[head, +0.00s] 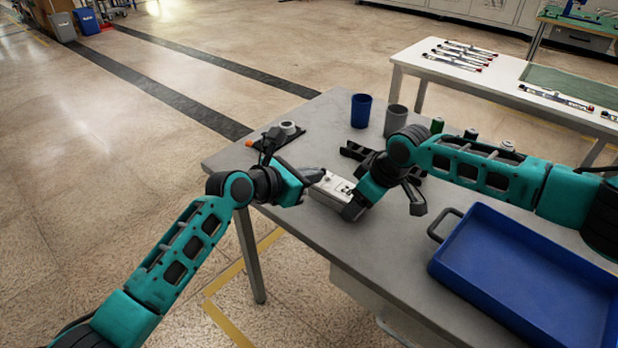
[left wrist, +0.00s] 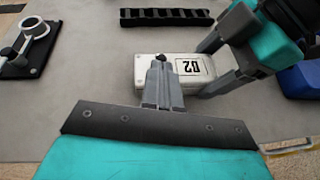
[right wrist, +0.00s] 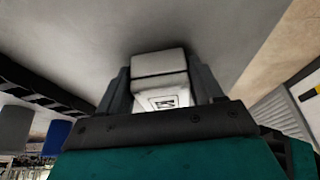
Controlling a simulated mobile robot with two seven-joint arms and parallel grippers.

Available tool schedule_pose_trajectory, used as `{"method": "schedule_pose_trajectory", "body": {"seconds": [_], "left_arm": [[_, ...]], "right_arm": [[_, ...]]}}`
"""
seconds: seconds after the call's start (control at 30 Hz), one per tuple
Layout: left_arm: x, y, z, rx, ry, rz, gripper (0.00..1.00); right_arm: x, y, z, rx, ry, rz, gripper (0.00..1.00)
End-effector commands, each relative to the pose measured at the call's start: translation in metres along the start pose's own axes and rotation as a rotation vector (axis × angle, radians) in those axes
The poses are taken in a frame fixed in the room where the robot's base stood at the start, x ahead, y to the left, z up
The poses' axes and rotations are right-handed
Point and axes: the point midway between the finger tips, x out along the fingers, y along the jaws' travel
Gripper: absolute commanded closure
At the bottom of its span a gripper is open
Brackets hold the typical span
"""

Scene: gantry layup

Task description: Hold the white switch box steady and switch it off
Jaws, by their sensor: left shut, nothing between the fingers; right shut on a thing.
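The white switch box (head: 337,186) lies on the grey table, with a dark marking on its top face. In the left wrist view the box (left wrist: 188,69) shows a "C2" label and a small dark knob at its left part. My right gripper (right wrist: 165,90) is shut on the box, with a finger on each side. My left gripper (head: 318,173) is shut and empty, its fingertips at the left end of the box by the knob. I cannot tell whether the fingertips touch the knob, or which way the switch is set.
A blue tray (head: 530,275) stands at the table's right front. A blue cup (head: 361,110) and a grey cup (head: 395,119) stand at the back. A black rack (left wrist: 167,17) lies behind the box. A black plate with a white ring (left wrist: 31,45) lies at the left.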

Motion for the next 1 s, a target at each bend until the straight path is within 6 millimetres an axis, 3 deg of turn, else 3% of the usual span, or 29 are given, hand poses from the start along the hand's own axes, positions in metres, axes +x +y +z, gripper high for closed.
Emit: {"method": "schedule_pose_trajectory", "body": {"seconds": [1.0], "left_arm": [[0.015,0.006,0.026,-0.001,0.0,0.001,1.0]], "right_arm": [[0.0,0.0,-0.001,-0.001,0.001,-0.001,0.7]]}}
